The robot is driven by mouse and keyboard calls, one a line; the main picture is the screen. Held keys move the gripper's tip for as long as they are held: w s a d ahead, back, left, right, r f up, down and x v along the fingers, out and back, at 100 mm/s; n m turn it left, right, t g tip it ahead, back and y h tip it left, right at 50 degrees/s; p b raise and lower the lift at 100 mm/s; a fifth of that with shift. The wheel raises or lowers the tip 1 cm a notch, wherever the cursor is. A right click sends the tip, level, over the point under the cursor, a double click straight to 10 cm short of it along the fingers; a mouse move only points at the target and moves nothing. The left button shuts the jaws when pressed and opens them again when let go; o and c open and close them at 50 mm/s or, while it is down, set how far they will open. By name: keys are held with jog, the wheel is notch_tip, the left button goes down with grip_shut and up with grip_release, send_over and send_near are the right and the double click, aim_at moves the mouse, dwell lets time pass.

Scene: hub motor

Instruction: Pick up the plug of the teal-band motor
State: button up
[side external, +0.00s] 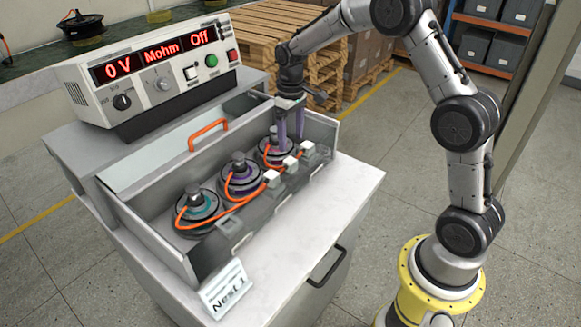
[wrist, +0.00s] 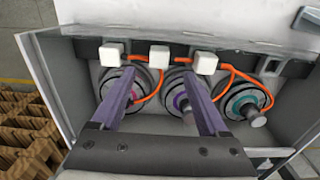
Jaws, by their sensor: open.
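The teal-band motor (side external: 197,208) sits nearest the front left in the grey tray; it is at the right in the wrist view (wrist: 245,104). Its orange cable appears to run to the nearest white plug (side external: 271,178), the rightmost of three in the wrist view (wrist: 206,62). My gripper (side external: 291,135) is open and empty, its purple fingers pointing down near the far motor. In the wrist view the fingers (wrist: 158,78) straddle the middle plug's column, with the teal motor's plug to their right. The fingers partly hide the other two motors.
A purple-band motor (side external: 240,178) and a far motor (side external: 275,149) share the tray. Two other white plugs (side external: 290,163) (side external: 308,148) stand along the socket rail. An empty socket (side external: 229,222) is at the near end. The tester (side external: 150,75) stands behind the tray's wall (side external: 150,170).

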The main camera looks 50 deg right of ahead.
aim_at(291, 160)
notch_tip(291, 160, down, 9)
jog(key=shift+d+f, duration=0.1)
jog(key=shift+f, duration=0.1)
grip_shut()
dwell(0.7)
